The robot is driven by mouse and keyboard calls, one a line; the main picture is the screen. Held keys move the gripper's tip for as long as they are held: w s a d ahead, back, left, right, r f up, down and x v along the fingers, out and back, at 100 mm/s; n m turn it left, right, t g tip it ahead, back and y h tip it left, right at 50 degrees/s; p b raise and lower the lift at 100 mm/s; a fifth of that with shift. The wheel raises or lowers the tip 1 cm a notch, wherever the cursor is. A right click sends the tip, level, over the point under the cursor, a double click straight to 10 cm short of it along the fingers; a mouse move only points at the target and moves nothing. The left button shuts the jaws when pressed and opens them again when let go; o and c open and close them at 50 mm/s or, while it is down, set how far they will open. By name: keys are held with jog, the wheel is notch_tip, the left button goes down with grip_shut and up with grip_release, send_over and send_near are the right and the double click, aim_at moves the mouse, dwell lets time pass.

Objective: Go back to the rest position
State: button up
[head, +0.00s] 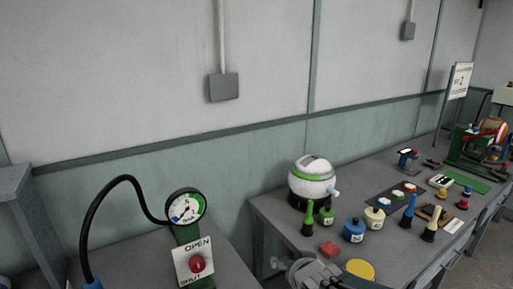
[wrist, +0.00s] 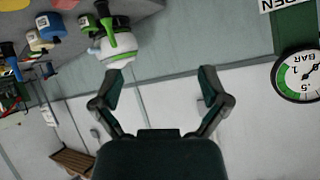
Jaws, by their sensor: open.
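My gripper (wrist: 160,76) is open in the wrist view, with its two dark fingers spread and nothing between them. That view is upside down, with the wall behind the fingers. A grey part of my arm shows at the bottom edge of the head view, in front of the bench; the fingers cannot be made out there. The white round machine with a green band (head: 313,182) stands on the bench, and it also shows beyond the left finger in the wrist view (wrist: 113,52).
A pressure gauge (head: 186,207) stands above an OPEN/SHUT panel (head: 194,263) with a red knob, beside a black hose (head: 88,228). The bench (head: 275,216) holds a blue pot (head: 354,230), a red block (head: 329,248), a yellow disc (head: 360,269) and several bottles.

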jog(key=s+d+r+g+h, duration=0.1)
jog(key=s+d, duration=0.3)
jog(key=s, duration=0.5)
jog(key=s+d+r+g+h, duration=0.1)
jog(key=s+d+r+g, duration=0.2)
jog(key=s, duration=0.7)
jog(key=shift+d+r+n+g+h, duration=0.3)
jog(key=shift+d+n+g, duration=0.1)
jog(key=shift+g, duration=0.3)
